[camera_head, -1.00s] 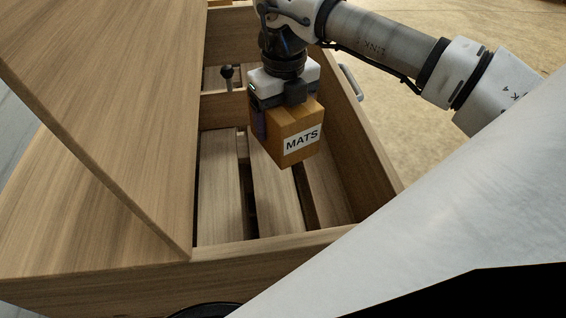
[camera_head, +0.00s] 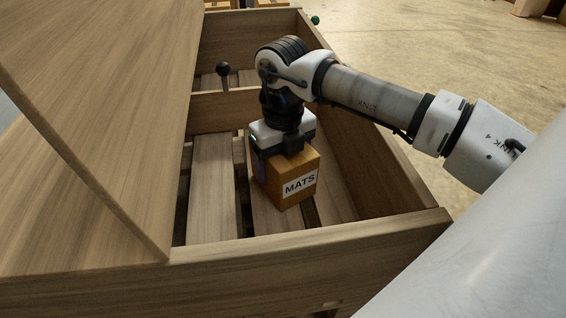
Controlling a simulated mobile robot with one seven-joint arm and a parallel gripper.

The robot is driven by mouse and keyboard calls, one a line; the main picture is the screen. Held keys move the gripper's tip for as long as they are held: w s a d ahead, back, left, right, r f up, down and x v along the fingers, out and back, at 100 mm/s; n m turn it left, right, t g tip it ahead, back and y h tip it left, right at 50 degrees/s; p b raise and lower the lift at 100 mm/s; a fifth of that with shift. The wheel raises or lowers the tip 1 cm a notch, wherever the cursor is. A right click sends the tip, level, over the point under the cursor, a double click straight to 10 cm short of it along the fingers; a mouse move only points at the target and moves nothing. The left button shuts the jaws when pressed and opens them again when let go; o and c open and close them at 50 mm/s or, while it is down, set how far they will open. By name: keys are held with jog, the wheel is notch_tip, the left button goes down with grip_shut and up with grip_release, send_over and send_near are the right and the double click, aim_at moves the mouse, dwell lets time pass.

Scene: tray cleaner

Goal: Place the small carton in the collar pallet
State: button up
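The small carton (camera_head: 289,184) is an orange-brown box with a white label reading MATS. It is inside the near compartment of the wooden collar pallet (camera_head: 330,241), low over the slatted floor. I cannot tell whether its base touches the slats. My gripper (camera_head: 284,150) points down at the carton's top and is shut on it. A finger shows along the carton's left side; the other finger is mostly hidden. The carton looks upright.
A wooden divider (camera_head: 235,104) crosses the pallet behind the carton, with a black-knobbed lever (camera_head: 224,75) near it. A wooden lid or panel (camera_head: 95,110) covers the left side. Bare slats (camera_head: 213,190) lie left of the carton. Open floor (camera_head: 450,60) lies to the right.

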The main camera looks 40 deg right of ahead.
jog(key=shift+f, duration=0.25)
jog(key=o, duration=1.3)
jog(key=shift+r, duration=0.1)
jog(key=shift+o, duration=0.2)
notch_tip(320, 180, up, 12)
jog(key=p, duration=0.7)
jog(key=shift+r+p, duration=0.2)
jog(key=shift+p, duration=0.1)
